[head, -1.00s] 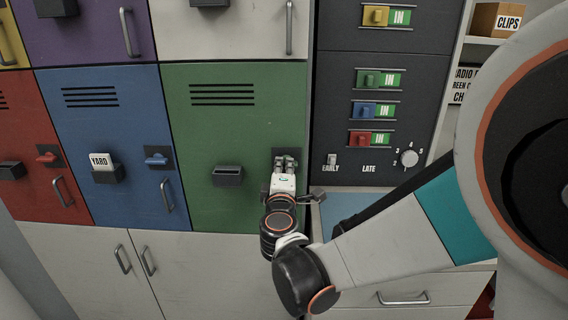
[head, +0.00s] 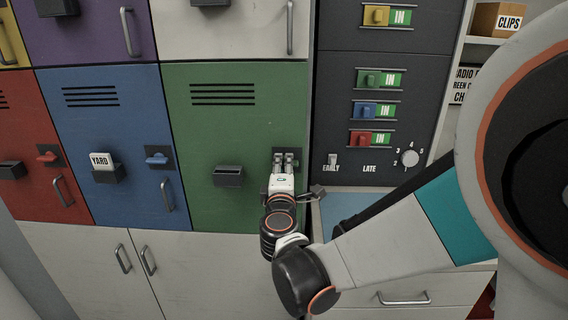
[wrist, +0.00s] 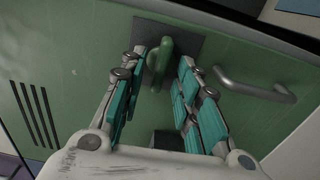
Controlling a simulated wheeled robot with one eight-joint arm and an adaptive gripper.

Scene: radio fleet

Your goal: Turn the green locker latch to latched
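The green locker door (head: 222,120) is closed, with a dark label holder and slots on it. Its green latch (wrist: 162,62) shows in the wrist view as a curved lever on a dark plate (wrist: 186,40). My gripper (wrist: 163,72) is open, with one teal-padded finger on each side of the latch. A gap shows between the lever and each finger, though depth is hard to judge. In the head view my gripper (head: 286,158) is at the right edge of the green door and hides the latch.
The green door's bar handle (wrist: 254,86) is close to the right finger in the wrist view. The blue locker (head: 105,115) with its blue latch is to the left. A dark panel (head: 337,112) with sliders and a dial stands to the right.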

